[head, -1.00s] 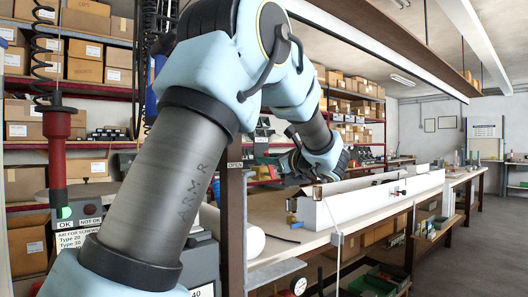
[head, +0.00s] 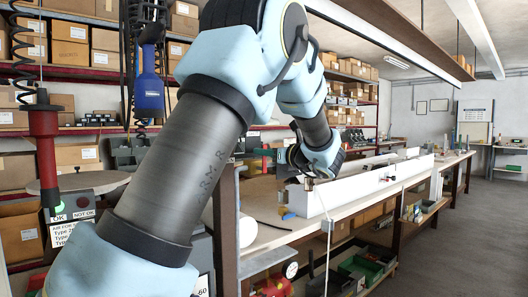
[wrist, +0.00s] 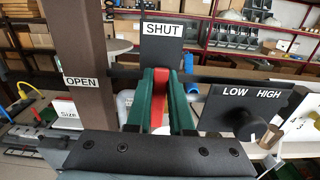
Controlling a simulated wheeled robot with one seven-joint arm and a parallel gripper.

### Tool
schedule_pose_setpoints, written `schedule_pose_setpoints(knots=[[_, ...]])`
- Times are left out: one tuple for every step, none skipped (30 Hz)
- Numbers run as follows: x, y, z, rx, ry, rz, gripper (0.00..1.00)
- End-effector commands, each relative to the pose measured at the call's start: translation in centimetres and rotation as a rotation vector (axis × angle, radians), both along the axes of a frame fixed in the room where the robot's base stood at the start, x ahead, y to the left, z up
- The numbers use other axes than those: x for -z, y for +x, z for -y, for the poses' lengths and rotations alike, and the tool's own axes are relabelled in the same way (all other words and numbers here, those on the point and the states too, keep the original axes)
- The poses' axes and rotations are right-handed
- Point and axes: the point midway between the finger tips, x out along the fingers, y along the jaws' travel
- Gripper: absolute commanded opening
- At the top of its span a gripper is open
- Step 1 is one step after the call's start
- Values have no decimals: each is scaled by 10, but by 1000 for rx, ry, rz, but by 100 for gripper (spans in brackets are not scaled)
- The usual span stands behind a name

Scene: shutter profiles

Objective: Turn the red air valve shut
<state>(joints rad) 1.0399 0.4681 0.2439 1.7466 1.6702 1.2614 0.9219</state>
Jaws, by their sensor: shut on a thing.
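The red valve lever (wrist: 159,84) shows in the wrist view as a narrow upright strip. My gripper (wrist: 164,76) has its green fingers shut on the lever, one on each side. The lever stands just below the SHUT sign (wrist: 162,29), roughly in line with it. The OPEN sign (wrist: 81,83) is to the left on a brown post (wrist: 77,45). My fingers hide most of the lever and its pivot. In the head view my gripper and the lever cannot be made out clearly.
A black LOW/HIGH panel with a knob (wrist: 249,124) is close to the right of my fingers. A dark horizontal pipe runs behind them. In the head view, a long white profile (head: 375,183) lies on the workbench, and a red tool (head: 44,145) hangs at left.

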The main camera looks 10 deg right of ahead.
Motion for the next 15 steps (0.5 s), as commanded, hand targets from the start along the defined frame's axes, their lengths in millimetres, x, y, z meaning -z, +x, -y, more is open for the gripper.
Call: schedule_pose_setpoints(knots=[[2,0,1,2,2,-3,0],[2,0,1,2,2,-3,0],[2,0,1,2,2,-3,0],[2,0,1,2,2,-3,0],[2,0,1,2,2,-3,0],[2,0,1,2,2,-3,24],[2,0,1,2,2,-3,28],[2,0,1,2,2,-3,31],[1,0,1,2,1,-3,36],[1,0,1,2,1,-3,39],[1,0,1,2,1,-2,42],[1,0,1,2,0,-1,47],[1,0,1,1,0,-1,50],[1,0,0,1,0,-1,50],[1,0,0,1,0,-1,50]])
